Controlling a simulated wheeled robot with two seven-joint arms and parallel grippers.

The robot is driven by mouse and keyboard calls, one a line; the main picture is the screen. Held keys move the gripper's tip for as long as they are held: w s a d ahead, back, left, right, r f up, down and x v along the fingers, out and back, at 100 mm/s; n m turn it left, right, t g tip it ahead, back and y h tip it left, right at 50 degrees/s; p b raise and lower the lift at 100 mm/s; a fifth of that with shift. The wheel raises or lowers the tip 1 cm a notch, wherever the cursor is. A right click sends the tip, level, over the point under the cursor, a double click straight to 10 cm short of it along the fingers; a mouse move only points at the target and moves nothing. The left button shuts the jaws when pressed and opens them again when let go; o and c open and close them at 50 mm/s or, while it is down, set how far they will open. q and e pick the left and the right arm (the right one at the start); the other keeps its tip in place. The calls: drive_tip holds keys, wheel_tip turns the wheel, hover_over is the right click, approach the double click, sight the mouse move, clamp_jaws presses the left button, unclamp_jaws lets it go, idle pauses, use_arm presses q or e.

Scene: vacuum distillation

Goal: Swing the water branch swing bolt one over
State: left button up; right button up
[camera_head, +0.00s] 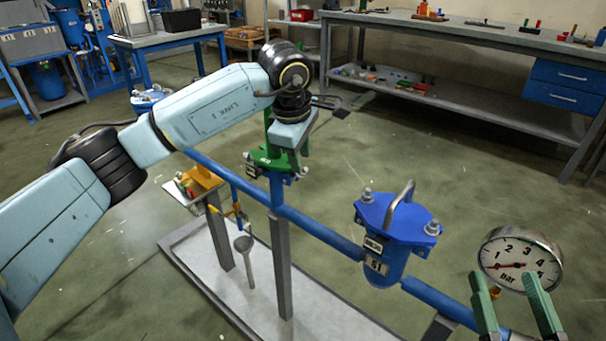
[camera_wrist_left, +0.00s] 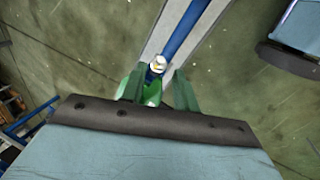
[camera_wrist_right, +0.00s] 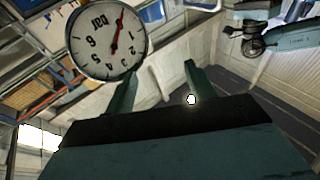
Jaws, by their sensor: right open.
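A blue strainer-like vessel (camera_head: 383,240) with a lid and a grey handle sits on the blue pipe. Two silver swing bolts (camera_head: 367,196) (camera_head: 432,228) stand upright at opposite sides of its lid. Which one is bolt one, I cannot tell. My left gripper (camera_wrist_left: 158,84) points down over a green fitting (camera_head: 273,160) farther along the pipe. Its fingers are apart, with a silver nut (camera_wrist_left: 157,66) showing between them; contact is unclear. In the head view its fingertips are mostly hidden. My right gripper (camera_head: 505,278) is open and empty, in front of the pressure gauge in the picture.
The round pressure gauge (camera_head: 520,258) stands at the right. The blue pipe (camera_head: 318,232) runs on grey posts above a pale base plate (camera_head: 325,322). A workbench (camera_head: 455,32) stands behind; the floor between is clear.

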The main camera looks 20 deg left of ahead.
use_arm(q)
drive_tip(key=b+x, duration=0.1)
drive_tip(key=x, duration=0.3)
drive_tip(key=shift+w+f+b, duration=0.15)
drive_tip(key=shift+f+b, duration=0.25)
drive_tip(key=shift+f, duration=0.2)
use_arm(e)
drive_tip(key=shift+s+r+t+y, duration=0.15)
drive_tip(key=shift+s+r+t, duration=0.2)
drive_tip(key=shift+r+t, duration=0.35)
drive_tip(key=shift+s+r+t+y, duration=0.2)
drive_tip(key=shift+s+r+t, duration=0.15)
drive_tip(key=shift+r+t, duration=0.35)
drive_tip(key=shift+s+r+t+y, duration=0.15)
drive_tip(key=shift+s+r+t, duration=0.2)
drive_tip(key=shift+r+t, duration=0.35)
drive_tip(key=shift+r, duration=0.1)
